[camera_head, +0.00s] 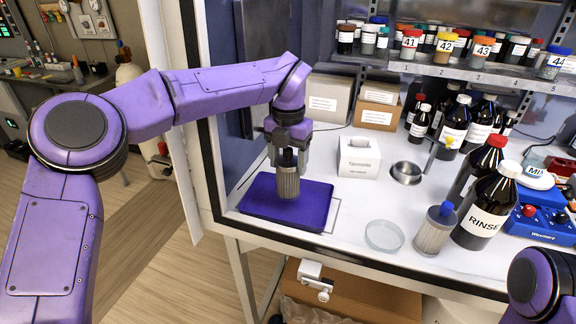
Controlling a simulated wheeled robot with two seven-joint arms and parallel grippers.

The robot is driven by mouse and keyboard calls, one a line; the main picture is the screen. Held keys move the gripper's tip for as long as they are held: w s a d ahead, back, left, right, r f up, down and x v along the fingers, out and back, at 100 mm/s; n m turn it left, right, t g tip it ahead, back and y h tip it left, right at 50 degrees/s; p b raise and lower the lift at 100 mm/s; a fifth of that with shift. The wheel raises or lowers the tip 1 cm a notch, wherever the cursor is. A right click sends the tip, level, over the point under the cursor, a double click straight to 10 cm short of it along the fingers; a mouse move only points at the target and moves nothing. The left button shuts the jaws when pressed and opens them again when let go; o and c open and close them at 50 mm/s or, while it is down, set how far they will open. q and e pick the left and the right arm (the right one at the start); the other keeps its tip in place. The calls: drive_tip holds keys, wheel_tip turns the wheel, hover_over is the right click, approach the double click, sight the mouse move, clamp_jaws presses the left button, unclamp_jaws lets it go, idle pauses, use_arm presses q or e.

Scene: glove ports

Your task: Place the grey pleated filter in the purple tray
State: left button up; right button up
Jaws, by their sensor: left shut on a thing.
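The grey pleated filter (288,184), a ribbed cylinder with a dark top, is upright in my left gripper (287,152). The gripper points down and is shut on the filter's top. The filter is over the middle of the purple tray (255,206), a shallow tray at the front left of the white worktop. Its lower end appears at or just above the tray floor; I cannot tell whether it touches. My right gripper is out of view.
Another pleated filter with a blue cap (435,230) stands right of a glass dish (384,236). The RINSE bottle (484,214) is beside it. A white tissue box (359,157) and a metal bowl (406,172) stand behind. The cabinet's front frame edges the worktop.

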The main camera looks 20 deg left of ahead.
use_arm(q)
drive_tip(key=shift+w+a+f+p, duration=0.1)
drive_tip(key=shift+f+p, duration=0.3)
drive_tip(key=shift+f, duration=1.2)
drive_tip(key=shift+f, duration=0.1)
drive_tip(key=o, duration=1.5)
wheel_tip(320, 180, up, 12)
drive_tip(key=shift+r+b, duration=0.15)
drive_tip(key=shift+b, duration=0.15)
